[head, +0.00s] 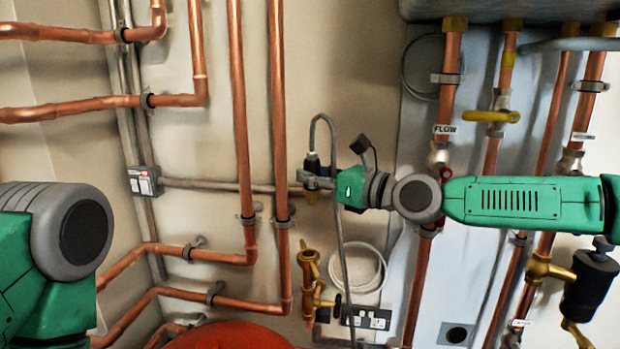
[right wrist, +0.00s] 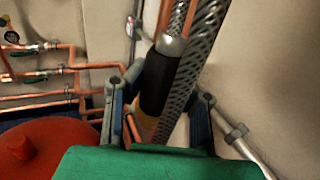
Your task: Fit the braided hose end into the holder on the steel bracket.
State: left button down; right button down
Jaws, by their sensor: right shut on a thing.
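The braided hose (head: 343,235) hangs in a tall, narrow arch in front of the wall, left of the FLOW pipe. Its end, with a black sleeve (right wrist: 158,85), a silver collar and brass below, points down between the fingers of my right gripper (right wrist: 158,108). My right gripper (head: 318,183) is shut on this end, reaching in from the right. The hose's other run passes close behind the sleeve in the right wrist view. I cannot make out the steel bracket or its holder clearly. My left gripper is out of view; only part of my left arm shows.
Copper pipes (head: 280,130) run up the wall just left of the gripper. A red rounded vessel (head: 230,336) is at the bottom. Valved pipes stand behind my right arm.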

jog(key=shift+d+r+t, duration=0.15)
jog(key=shift+d+t, duration=0.15)
jog(key=shift+d, duration=0.15)
jog(key=shift+s+d+m+t+h, duration=0.1)
jog(key=shift+s+m+t+h, duration=0.2)
jog(key=shift+m+h, duration=0.15)
jog(key=s+d+m+t+h+p, duration=0.2)
jog(key=d+m+t+h+p, duration=0.45)
jog(key=d+h, duration=0.35)
notch_tip(320, 180, down, 35)
jog(key=m+b, duration=0.1)
jog(key=b, duration=0.5)
jog(key=shift+s+g, duration=0.25)
jog(key=shift+g, duration=0.2)
dwell(0.5)
jog(key=shift+d+f, duration=0.1)
jog(key=shift+f, duration=0.3)
jog(key=shift+s+f, duration=0.1)
jog(key=shift+f, duration=1.1)
